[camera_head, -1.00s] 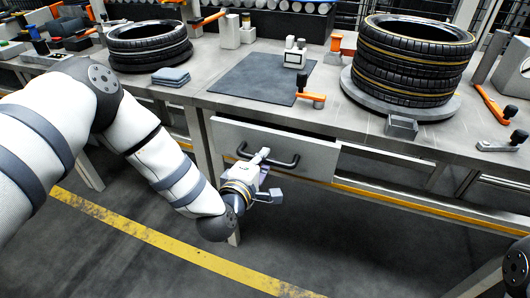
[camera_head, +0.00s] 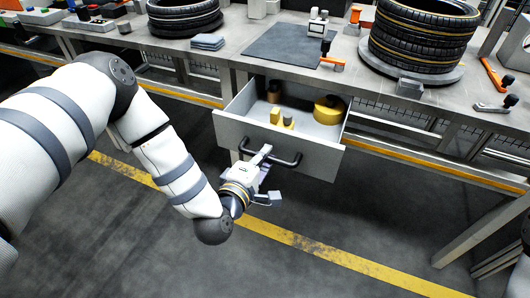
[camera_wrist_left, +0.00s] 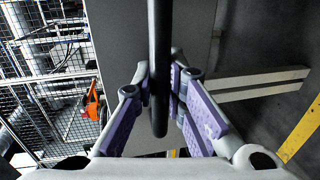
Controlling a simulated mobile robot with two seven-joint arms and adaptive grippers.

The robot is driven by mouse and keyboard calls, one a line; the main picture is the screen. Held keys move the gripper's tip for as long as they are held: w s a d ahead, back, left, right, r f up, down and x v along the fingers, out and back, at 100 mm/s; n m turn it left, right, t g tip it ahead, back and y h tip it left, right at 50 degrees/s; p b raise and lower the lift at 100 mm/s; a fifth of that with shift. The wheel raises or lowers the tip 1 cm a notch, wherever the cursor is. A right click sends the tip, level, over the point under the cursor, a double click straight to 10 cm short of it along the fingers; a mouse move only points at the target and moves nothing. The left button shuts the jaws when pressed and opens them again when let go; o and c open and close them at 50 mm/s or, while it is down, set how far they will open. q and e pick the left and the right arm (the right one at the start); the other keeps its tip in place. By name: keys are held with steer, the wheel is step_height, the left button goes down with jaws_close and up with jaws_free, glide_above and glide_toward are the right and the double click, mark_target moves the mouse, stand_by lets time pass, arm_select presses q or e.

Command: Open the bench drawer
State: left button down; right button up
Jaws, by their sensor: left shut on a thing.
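The bench drawer (camera_head: 228,131) is pulled out from under the bench top, and its inside shows. Its dark bar handle (camera_head: 288,163) is on the grey front panel. My left gripper (camera_head: 262,158) is at the left part of the handle, shut on it. In the left wrist view the handle (camera_wrist_left: 158,60) passes between the purple-padded fingers of the gripper (camera_wrist_left: 160,100). Inside the drawer are a yellow round item (camera_head: 328,110), a small yellow block (camera_head: 275,116) and a dark cylinder (camera_head: 273,92). My right gripper is not in view.
The bench top (camera_head: 235,62) carries a tyre stack (camera_head: 422,40) at the right, tyres (camera_head: 185,18) at the left, a dark mat (camera_head: 287,45) and an orange-handled clamp (camera_head: 328,58). The floor in front of the drawer is clear, with a yellow line (camera_head: 320,255).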

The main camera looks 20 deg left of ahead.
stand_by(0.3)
arm_select(q)
steer(key=c, duration=1.6)
jaws_free()
steer(key=v, duration=1.2)
steer(key=shift+d, duration=0.1)
steer(key=s+d+f+m+g+h+p, duration=0.1)
steer(key=s+f+m+g, duration=0.5)
steer(key=s, duration=0.3)
steer(key=s+d+f+m+g+h+p, duration=0.1)
steer(key=s+d+f+m+g+p, duration=0.1)
steer(key=s+f+m+g, duration=0.55)
steer(key=s+a+r+m+g+y, duration=0.1)
steer(key=s+a+m+g, duration=0.1)
steer(key=s, duration=0.6)
steer(key=s+a+r+m+g+y, duration=0.1)
steer(key=s+a+g, duration=0.1)
steer(key=s+a, duration=0.3)
steer(key=s, duration=0.2)
steer(key=shift+s+a+m+y+p, duration=0.2)
steer(key=shift+s+m+y+p, duration=0.1)
steer(key=shift+s+m, duration=0.1)
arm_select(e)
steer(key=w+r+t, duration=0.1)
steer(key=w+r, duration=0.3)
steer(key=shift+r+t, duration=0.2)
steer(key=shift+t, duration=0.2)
